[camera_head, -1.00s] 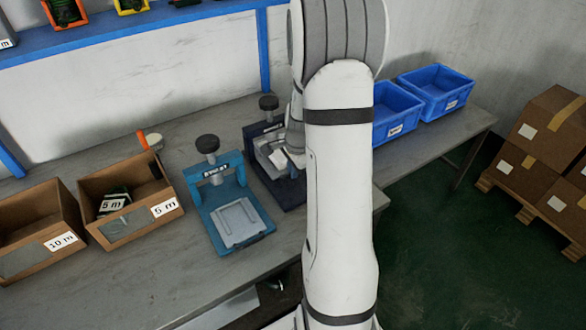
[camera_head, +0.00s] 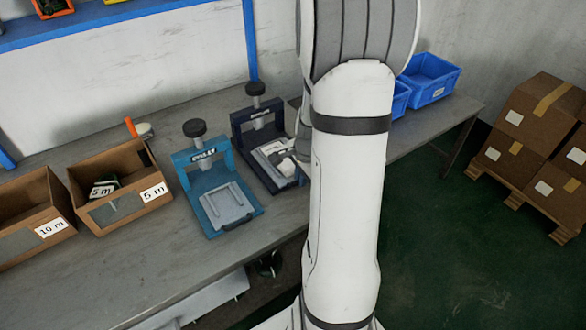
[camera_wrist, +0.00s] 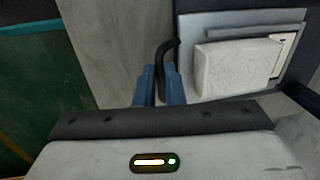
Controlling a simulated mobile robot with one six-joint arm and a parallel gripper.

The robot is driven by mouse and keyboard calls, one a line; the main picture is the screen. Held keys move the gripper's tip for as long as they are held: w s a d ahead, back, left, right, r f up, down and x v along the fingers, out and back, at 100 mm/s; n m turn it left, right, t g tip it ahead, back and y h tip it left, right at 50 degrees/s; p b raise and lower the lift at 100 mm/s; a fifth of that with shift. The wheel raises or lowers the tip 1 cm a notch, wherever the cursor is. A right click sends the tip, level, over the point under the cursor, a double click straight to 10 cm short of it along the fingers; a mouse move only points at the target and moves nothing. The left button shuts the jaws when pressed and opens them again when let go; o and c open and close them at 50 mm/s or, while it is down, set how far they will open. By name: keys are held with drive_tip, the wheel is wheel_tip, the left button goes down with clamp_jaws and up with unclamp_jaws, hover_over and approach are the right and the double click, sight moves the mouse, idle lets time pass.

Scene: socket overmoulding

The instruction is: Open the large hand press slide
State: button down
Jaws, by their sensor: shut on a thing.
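The dark navy hand press (camera_head: 237,125) stands on the bench, with a black knob on top. Its grey slide (camera_head: 262,152) lies at the front of its frame and carries a pale block, which fills the right of the wrist view (camera_wrist: 235,68). A curved black handle (camera_wrist: 165,52) stands at the slide's edge. My gripper (camera_wrist: 161,72) is shut on this handle, its blue fingers on either side. In the head view my arm hides most of the gripper. A teal hand press (camera_head: 205,158) stands to the left, with its grey plate in front.
Cardboard boxes marked 10 m (camera_head: 50,229) and 5 m (camera_head: 151,192) stand left of the presses. Blue bins (camera_head: 430,80) stand at the right back. Stacked cartons (camera_head: 540,110) sit on a pallet at the right. The bench front is clear.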

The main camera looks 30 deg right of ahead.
drive_tip(key=shift+s, duration=0.2)
drive_tip(key=c, duration=1.5)
unclamp_jaws()
drive_tip(key=r, duration=0.2)
drive_tip(key=s+r, duration=0.1)
drive_tip(key=r, duration=0.2)
drive_tip(key=r+p, duration=0.1)
drive_tip(key=r, duration=0.1)
drive_tip(key=shift+s+r, duration=0.2)
drive_tip(key=shift+r, duration=0.15)
